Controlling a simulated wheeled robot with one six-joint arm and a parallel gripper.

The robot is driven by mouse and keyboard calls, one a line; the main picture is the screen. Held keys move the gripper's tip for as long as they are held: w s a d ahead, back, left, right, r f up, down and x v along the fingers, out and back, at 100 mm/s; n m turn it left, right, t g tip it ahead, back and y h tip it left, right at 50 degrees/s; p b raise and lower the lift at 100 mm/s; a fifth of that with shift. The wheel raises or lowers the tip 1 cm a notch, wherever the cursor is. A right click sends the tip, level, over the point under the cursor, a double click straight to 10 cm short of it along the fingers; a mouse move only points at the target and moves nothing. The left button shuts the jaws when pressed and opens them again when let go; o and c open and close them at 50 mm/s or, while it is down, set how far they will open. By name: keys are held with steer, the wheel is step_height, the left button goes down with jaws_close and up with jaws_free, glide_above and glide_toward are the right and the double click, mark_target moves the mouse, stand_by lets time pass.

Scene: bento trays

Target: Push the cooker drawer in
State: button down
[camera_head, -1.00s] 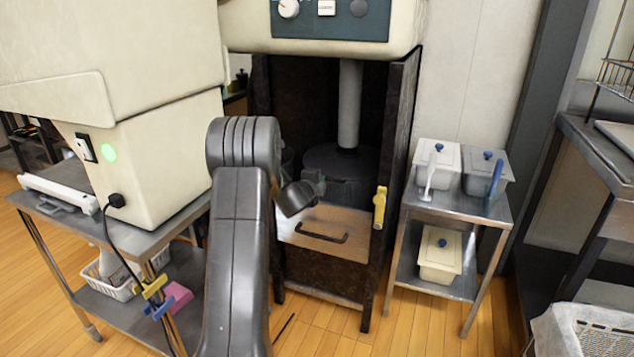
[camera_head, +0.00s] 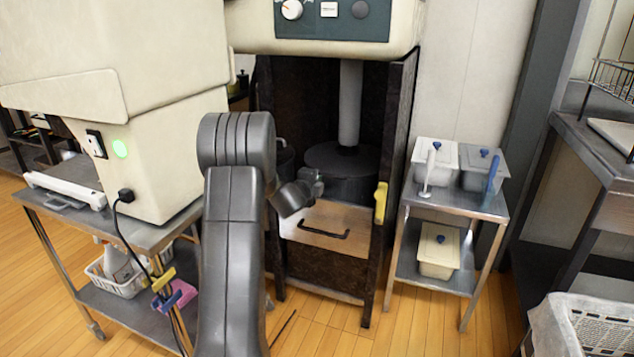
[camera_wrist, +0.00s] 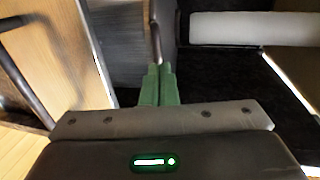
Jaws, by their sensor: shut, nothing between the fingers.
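The cooker drawer (camera_head: 345,215) has a pale wooden front with a dark bar handle (camera_head: 323,232). It sits low between the dark side walls of the cooker (camera_head: 400,130). How far out it stands is hard to tell. A dark round pot (camera_head: 352,188) shows behind the front. My gripper (camera_head: 316,181) is above the drawer front's left part, near the pot; contact cannot be told. In the wrist view my gripper's green fingers (camera_wrist: 159,80) are together and empty. The wooden front (camera_wrist: 72,45) and handle (camera_wrist: 20,72) lie to their left there.
A steel cart (camera_head: 160,236) with a large cream machine (camera_head: 150,170) stands close on the left. A small steel stand (camera_head: 455,206) with lidded containers is right of the cooker. A yellow handle (camera_head: 380,203) hangs on the cooker's right wall. A white basket (camera_head: 590,325) is at lower right.

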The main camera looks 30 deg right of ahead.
steer(key=v, duration=0.9)
steer(key=shift+p, duration=0.35)
steer(key=shift+d+f, duration=0.1)
steer(key=shift+f, duration=0.05)
